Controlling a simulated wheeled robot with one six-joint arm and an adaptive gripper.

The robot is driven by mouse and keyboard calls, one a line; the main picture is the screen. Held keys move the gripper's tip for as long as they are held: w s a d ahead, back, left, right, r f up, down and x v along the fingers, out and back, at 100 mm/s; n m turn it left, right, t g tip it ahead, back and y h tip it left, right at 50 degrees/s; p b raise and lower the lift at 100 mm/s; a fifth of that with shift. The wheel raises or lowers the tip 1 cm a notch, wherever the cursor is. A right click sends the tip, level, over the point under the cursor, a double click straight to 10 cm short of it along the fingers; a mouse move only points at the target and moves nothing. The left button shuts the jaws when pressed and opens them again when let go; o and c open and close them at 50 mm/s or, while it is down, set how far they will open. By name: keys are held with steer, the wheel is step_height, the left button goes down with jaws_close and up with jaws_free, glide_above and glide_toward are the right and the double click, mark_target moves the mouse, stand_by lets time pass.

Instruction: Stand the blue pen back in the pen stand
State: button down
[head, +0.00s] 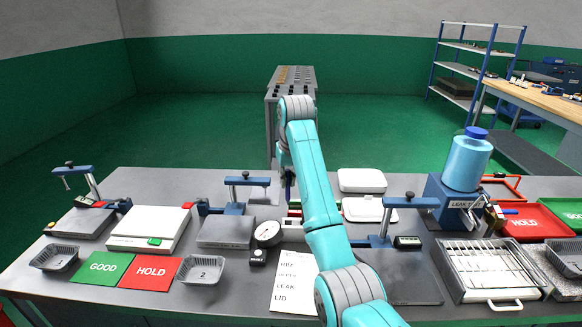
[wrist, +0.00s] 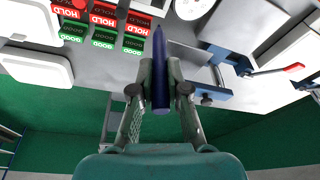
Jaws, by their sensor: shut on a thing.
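My gripper (wrist: 161,88) is shut on the blue pen (wrist: 159,62), which sits between the two fingers and points away from the wrist camera. In the head view, my gripper (head: 287,170) is partly hidden by my arm, above the back middle of the bench. The pen (head: 289,192) shows there as a dark, roughly upright strip below the fingers, apart from the bench as far as I can tell. I cannot make out the pen stand for certain in either view; my arm hides part of the bench.
Red HOLD and green GOOD labels (wrist: 103,22) lie near the pen in the wrist view. A blue clamp fixture (head: 236,208) stands left of my gripper, white lidded boxes (head: 362,180) right. A dial gauge (head: 268,233) and paper sheet (head: 296,284) lie nearer the front.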

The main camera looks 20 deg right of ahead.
mark_target(289, 192)
steer(key=shift+s+f, duration=0.1)
steer(key=shift+f, duration=5.4)
steer(key=shift+f, duration=0.5)
steer(key=c, duration=1.1)
jaws_free()
steer(key=shift+r, duration=0.15)
steer(key=shift+r, duration=2.85)
